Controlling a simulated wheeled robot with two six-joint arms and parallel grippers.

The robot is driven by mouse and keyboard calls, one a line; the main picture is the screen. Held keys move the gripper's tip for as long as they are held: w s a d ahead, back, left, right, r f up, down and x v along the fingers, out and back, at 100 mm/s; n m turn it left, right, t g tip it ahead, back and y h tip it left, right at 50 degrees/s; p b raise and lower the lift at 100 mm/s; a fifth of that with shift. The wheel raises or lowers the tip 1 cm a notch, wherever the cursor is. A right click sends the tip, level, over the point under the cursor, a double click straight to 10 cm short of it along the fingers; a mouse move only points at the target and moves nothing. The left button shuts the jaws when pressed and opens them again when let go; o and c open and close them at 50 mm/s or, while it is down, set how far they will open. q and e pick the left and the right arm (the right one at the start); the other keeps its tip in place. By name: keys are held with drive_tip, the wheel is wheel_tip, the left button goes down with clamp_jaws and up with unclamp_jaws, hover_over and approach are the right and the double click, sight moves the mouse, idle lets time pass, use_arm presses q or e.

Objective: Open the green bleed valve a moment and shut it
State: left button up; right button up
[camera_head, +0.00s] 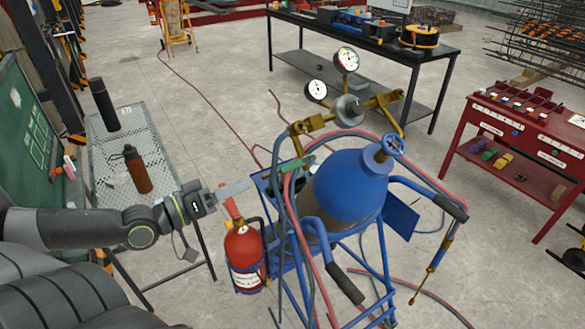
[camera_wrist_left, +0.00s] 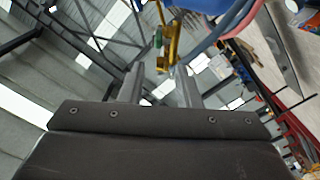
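The green bleed valve (camera_head: 292,164) is a small green piece below the brass fittings of the blue cylinder's regulator (camera_head: 349,109). In the left wrist view the green valve (camera_wrist_left: 157,38) stands beside a yellow brass part (camera_wrist_left: 173,42), ahead of the fingers. My left gripper (camera_head: 240,187) points right towards the valve and is short of it, above the red extinguisher. In the left wrist view its two fingers (camera_wrist_left: 160,90) are spread apart with nothing between them. The valve's handle angle is too small to tell. My right gripper is out of view.
The blue cylinder (camera_head: 347,185) stands in a blue cart with hoses looped around it. A red extinguisher (camera_head: 243,250) hangs just below my left gripper. A mesh table (camera_head: 165,205) holds two bottles. A red cart (camera_head: 520,135) stands right. A black bench (camera_head: 380,48) is behind.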

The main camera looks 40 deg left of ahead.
sight(291, 163)
use_arm(q)
drive_tip(key=p+x, duration=0.1)
drive_tip(key=x, duration=0.5)
drive_tip(key=p+x, duration=0.2)
drive_tip(key=x, duration=0.4)
drive_tip(key=shift+d+r, duration=0.1)
drive_tip(key=shift+r, duration=0.15)
drive_tip(key=shift+p+x, duration=0.35)
drive_tip(key=shift+x, duration=0.45)
drive_tip(key=shift+f, duration=0.15)
clamp_jaws()
